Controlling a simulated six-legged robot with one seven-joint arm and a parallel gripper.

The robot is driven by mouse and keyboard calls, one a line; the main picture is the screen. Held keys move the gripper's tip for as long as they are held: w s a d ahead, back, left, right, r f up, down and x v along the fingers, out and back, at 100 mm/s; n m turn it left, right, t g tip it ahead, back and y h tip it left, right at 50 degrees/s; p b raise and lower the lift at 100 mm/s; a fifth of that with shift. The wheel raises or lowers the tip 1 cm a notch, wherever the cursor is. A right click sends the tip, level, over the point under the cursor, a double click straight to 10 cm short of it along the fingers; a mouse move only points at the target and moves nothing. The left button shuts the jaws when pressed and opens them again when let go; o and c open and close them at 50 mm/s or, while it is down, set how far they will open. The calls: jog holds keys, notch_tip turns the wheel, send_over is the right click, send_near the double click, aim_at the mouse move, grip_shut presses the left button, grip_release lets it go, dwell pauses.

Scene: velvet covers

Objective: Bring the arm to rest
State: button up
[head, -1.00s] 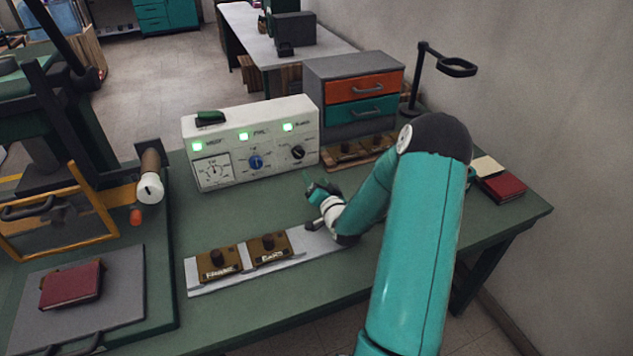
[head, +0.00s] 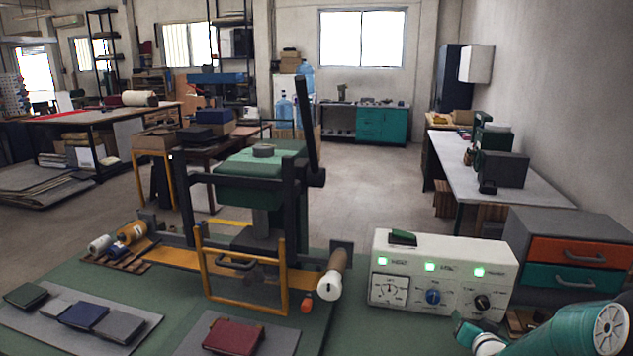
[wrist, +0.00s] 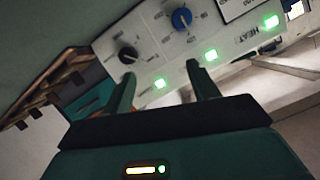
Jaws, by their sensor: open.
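My arm (head: 565,330) shows only in part at the lower right corner of the head view, bent, with its lower links out of frame. My gripper (wrist: 163,88) shows in the wrist view with its two teal fingers apart and nothing between them. Beyond the fingers is the white control box, tilted in that view. In the head view the control box (head: 450,256) stands behind my gripper, with three green lights, a dial and knobs. The gap between gripper and box is hard to judge.
A dark press (head: 258,215) with an orange frame stands left of the box. A grey drawer cabinet (head: 530,230) stands to the right. A red book (head: 234,337) lies on a grey plate at the front. Several dark covers (head: 85,317) lie at the left.

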jog(key=s+a+r+n+g, duration=0.3)
jog(key=s+a+r, duration=0.2)
jog(key=a+r, duration=0.3)
jog(key=s+a+r+n+g+y, duration=0.1)
jog(key=s+a+r, duration=0.1)
jog(key=s+a, duration=0.3)
jog(key=s+a+r+n+g+y, duration=0.1)
jog(key=s+a, duration=0.4)
jog(key=s, duration=0.6)
jog(key=s+a+r+n+g, duration=0.1)
jog(key=s+a+r+g, duration=0.2)
jog(key=s, duration=0.6)
jog(key=shift+a+r+y, duration=0.4)
jog(key=shift+a+r, duration=0.5)
jog(key=shift+a, duration=0.2)
